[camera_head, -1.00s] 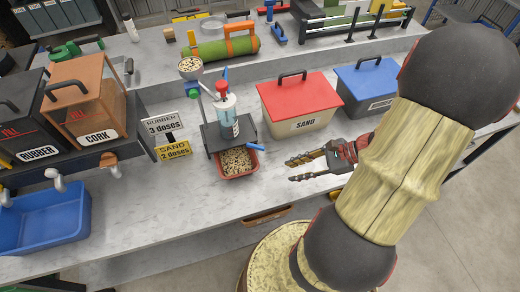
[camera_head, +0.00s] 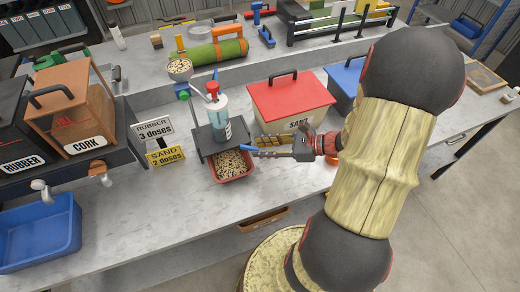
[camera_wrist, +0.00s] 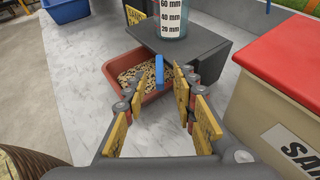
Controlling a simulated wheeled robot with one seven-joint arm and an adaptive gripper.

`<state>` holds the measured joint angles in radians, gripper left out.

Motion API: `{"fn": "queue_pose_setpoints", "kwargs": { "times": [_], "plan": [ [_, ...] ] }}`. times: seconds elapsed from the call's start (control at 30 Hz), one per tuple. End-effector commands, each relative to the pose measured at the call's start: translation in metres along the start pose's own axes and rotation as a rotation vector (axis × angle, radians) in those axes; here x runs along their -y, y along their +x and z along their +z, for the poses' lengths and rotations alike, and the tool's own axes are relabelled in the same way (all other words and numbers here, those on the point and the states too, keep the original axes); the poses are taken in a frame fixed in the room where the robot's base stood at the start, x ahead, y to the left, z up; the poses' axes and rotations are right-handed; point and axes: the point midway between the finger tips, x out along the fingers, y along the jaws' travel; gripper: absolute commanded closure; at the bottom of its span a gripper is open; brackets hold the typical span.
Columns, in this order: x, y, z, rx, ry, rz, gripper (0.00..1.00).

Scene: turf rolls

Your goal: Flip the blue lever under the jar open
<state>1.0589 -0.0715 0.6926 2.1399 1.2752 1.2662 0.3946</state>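The clear jar (camera_head: 219,118) with a red top stands on a dark grey stand (camera_head: 205,143); its lower part with a mm scale also shows in the wrist view (camera_wrist: 171,20). The blue lever (camera_head: 246,148) sticks out from under the stand's front right. In the wrist view, the lever (camera_wrist: 159,70) lies between the spread fingertips of my gripper (camera_wrist: 158,90), with gaps on both sides. In the head view, my gripper (camera_head: 261,147) reaches the lever from the right. Its fingers partly overlap the lever's end there.
A red-brown tray (camera_wrist: 109,77) of mixed granules sits under the stand. Dose signs (camera_head: 154,129) stand left of the stand.

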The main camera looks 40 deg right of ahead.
Motion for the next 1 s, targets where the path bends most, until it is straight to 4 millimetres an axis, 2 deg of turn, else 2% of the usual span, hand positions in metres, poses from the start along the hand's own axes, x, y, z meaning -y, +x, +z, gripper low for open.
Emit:
{"fn": "queue_pose_setpoints", "kwargs": {
  "times": [0.13,0.43,0.9,1.0],
  "plan": [
    [-0.0004,0.0084,-0.0005,-0.001,-0.001,0.001,0.73],
    [-0.0003,0.0094,0.0001,-0.001,0.000,0.000,0.73],
    [-0.0004,0.0093,0.0000,-0.001,0.000,0.000,1.00],
    [-0.0004,0.0093,0.0000,-0.001,0.000,0.000,1.00]
  ]
}}
